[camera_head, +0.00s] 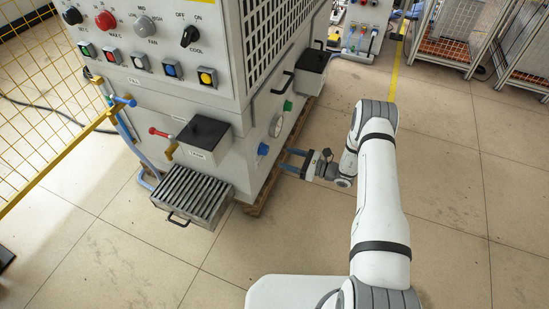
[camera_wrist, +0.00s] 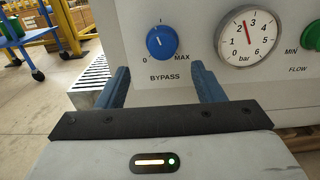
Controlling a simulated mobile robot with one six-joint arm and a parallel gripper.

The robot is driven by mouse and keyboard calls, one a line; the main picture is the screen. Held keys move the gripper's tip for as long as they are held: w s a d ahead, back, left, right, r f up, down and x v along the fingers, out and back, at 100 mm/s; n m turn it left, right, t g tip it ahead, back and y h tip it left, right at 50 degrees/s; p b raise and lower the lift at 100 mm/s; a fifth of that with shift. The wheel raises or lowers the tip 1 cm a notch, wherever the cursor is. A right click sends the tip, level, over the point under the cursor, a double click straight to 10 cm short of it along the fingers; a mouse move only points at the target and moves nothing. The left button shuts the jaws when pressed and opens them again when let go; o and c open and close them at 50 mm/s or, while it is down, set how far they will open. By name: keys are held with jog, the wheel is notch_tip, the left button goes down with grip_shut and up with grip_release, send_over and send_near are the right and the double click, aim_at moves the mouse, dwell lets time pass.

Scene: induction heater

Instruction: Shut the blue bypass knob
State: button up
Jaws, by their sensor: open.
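The blue bypass knob (camera_wrist: 160,42) is on the grey machine panel in the wrist view, above the label BYPASS. Its scale reads 0 at the left and MAX at the right. A white line on the knob runs toward the upper left, but its exact setting is hard to read. The knob also shows in the head view (camera_head: 263,149), low on the machine's right side. My gripper (camera_wrist: 162,80) is open, its two blue fingers pointing at the panel. The knob appears between and slightly above the fingertips, apart from them. In the head view my gripper (camera_head: 286,163) is just right of the knob.
A pressure gauge (camera_wrist: 248,38) and a green flow knob (camera_wrist: 312,36) sit right of the bypass knob. A slatted drawer (camera_head: 192,195) juts from the machine's front. A black-lidded box (camera_head: 311,66) sticks out farther back. The floor right of the machine is open.

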aim_at(267, 152)
jog(key=b+x, duration=0.1)
jog(key=x, duration=0.6)
jog(key=shift+w+a+f+b, duration=0.1)
jog(key=shift+a+f+b, duration=0.05)
jog(key=shift+a+b, duration=0.15)
jog(key=shift+c, duration=0.2)
jog(key=c, duration=0.9)
jog(key=shift+d, duration=0.5)
jog(key=shift+c, duration=0.5)
jog(key=shift+o, duration=0.3)
jog(key=shift+a, duration=0.65)
